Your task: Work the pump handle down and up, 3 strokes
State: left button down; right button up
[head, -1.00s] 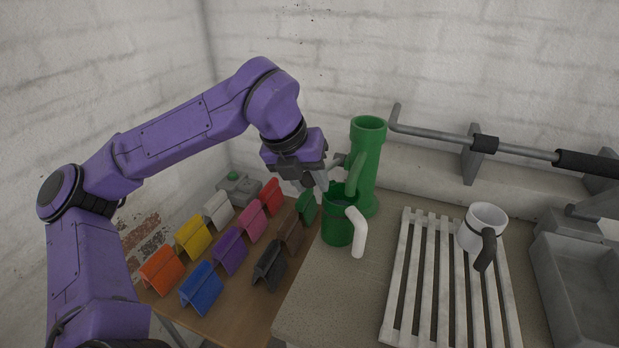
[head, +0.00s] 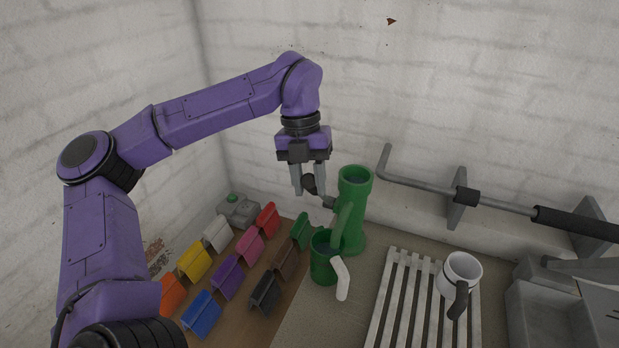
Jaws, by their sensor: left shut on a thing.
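The green pump (head: 352,215) stands upright on the counter, its spout reaching down towards a green mug (head: 322,262) with a white handle. The pump handle (head: 309,184) is a short dark lever with a black knob, sticking out to the left near the pump's top. My left gripper (head: 308,186) points down, shut on the pump handle, with one finger on each side of the knob. The mug's rim is partly hidden by the spout. My right gripper is not in view.
Several coloured clip-like blocks (head: 229,277) and a grey box with a green button (head: 238,209) are at left. A white slatted rack (head: 391,305) holds a white mug (head: 459,275). A grey bar (head: 420,186) runs along the wall; a grey basin (head: 545,325) is at right.

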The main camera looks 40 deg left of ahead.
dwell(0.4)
pick_arm(q)
jog(key=c, duration=0.8)
grip_release()
jog(key=shift+r, duration=0.1)
jog(key=b+v, duration=0.1)
jog(key=v, duration=0.9)
jog(key=shift+w+a+r, duration=0.1)
jog(key=shift+r, duration=0.15)
jog(key=shift+f, duration=0.1)
